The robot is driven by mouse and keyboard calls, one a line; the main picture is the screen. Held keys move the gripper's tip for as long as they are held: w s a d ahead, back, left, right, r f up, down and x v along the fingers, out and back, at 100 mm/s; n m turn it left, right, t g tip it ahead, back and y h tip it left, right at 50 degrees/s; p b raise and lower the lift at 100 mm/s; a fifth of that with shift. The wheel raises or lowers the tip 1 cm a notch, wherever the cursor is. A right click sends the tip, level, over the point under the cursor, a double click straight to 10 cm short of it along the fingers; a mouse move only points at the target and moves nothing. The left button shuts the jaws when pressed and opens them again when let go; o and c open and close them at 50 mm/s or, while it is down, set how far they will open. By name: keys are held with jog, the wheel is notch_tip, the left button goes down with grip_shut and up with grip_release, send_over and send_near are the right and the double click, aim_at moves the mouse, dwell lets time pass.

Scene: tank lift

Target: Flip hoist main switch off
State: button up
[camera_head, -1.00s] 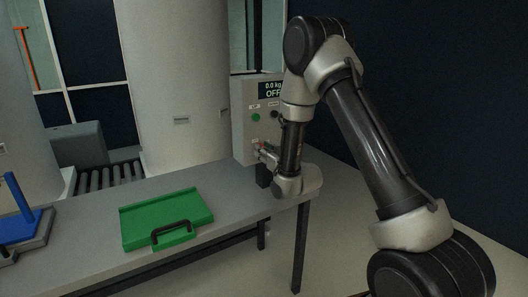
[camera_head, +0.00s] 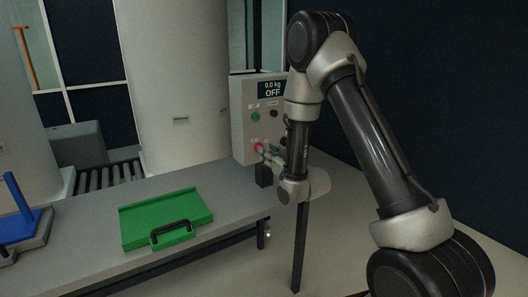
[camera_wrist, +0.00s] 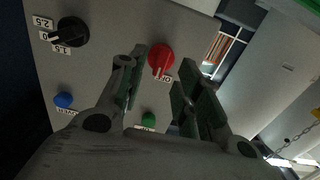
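The hoist main switch is a red rotary knob (camera_wrist: 160,57) on the grey control box. The box display (camera_head: 272,89) reads 0.0 kg and OFF. My gripper (camera_head: 266,153) is just in front of the switch. In the wrist view the gripper's two fingers (camera_wrist: 162,72) are spread apart with the knob visible between and beyond them; nothing is held.
The control box (camera_head: 238,125) also carries a black selector knob (camera_wrist: 73,31), a blue button (camera_wrist: 63,100) and a green button (camera_wrist: 149,119). A green case (camera_head: 145,213) lies on the grey table (camera_head: 95,240). A roller conveyor (camera_head: 105,177) stands behind it.

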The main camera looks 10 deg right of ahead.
jog(key=v, duration=0.4)
jog(key=s+d+f+g+h, duration=0.1)
jog(key=s+f+g+h, duration=0.15)
jog(key=f+g, duration=0.6)
jog(key=s+d+f+m+g+h, duration=0.1)
jog(key=s+d+f+g, duration=0.15)
jog(key=s, duration=0.25)
jog(key=s+d+f+g+h, duration=0.1)
jog(key=s+d+f, duration=0.15)
jog(key=s, duration=0.25)
jog(key=s+d+r+m, duration=0.1)
jog(key=s+d+r, duration=0.2)
jog(key=s+r, duration=0.9)
jog(key=s+d+r+m+g+h, duration=0.1)
jog(key=s+d+r, duration=0.2)
jog(key=s+r, duration=0.9)
notch_tip(320, 180, up, 4)
jog(key=shift+s+d+r+m, duration=0.15)
jog(key=shift+s+d+m, duration=0.15)
jog(key=shift+d+m, duration=0.1)
